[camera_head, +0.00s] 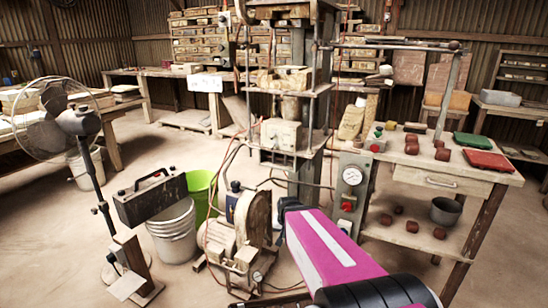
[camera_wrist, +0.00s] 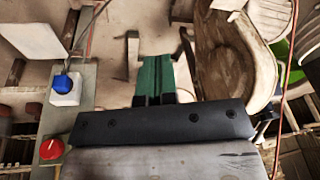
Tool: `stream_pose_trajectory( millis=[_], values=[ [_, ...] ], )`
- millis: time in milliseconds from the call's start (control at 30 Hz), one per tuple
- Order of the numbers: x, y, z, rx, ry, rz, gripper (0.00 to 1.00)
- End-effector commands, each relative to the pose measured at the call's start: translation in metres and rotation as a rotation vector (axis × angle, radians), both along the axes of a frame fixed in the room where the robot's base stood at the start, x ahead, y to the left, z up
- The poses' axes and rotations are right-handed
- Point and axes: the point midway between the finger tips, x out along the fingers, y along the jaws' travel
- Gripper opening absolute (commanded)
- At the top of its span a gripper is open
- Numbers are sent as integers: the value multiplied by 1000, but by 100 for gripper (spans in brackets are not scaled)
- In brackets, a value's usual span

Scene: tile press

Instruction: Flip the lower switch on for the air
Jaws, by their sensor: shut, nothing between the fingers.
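The control panel (camera_head: 352,160) is a grey upright plate with a round gauge, to the right of the press. A red knob (camera_head: 347,206) sits below the gauge, and a small pale switch block (camera_head: 345,226) sits lower, partly behind my magenta arm. In the wrist view the panel is at the left, with a red knob (camera_wrist: 51,149) and a blue knob (camera_wrist: 63,81) on a white block. Which way the switch is set is not clear. My gripper (camera_wrist: 155,77) is shut and empty, to the right of the blue knob and apart from it.
The press (camera_head: 290,135) stands behind my arm, with a motor and wheel (camera_head: 252,218) at its foot. Hoses hang around it. A workbench (camera_head: 440,176) stands right of the panel. A green bucket (camera_head: 203,190) and a fan (camera_head: 78,122) are at left.

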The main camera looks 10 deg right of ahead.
Motion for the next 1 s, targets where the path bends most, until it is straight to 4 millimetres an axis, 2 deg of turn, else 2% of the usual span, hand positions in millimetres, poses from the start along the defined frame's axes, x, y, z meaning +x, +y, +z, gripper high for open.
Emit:
stream_pose_trajectory(
  millis=[33, 200, 400, 500, 600, 733, 867, 1000],
  values=[
    [23, 1, -4, 25, -74, -72, 0],
    [91, 4, -3, 176, -359, -343, 0],
    [161, 5, 14, 477, -695, -641, 0],
    [189, 4, 27, 670, -845, -761, 0],
    [210, 3, 42, 891, -980, -854, 0],
    [229, 0, 62, 1211, -1125, -929, 0],
    [236, -4, 81, 1560, -1223, -942, 0],
    [234, -7, 96, 1900, -1269, -886, 0]
  ],
)
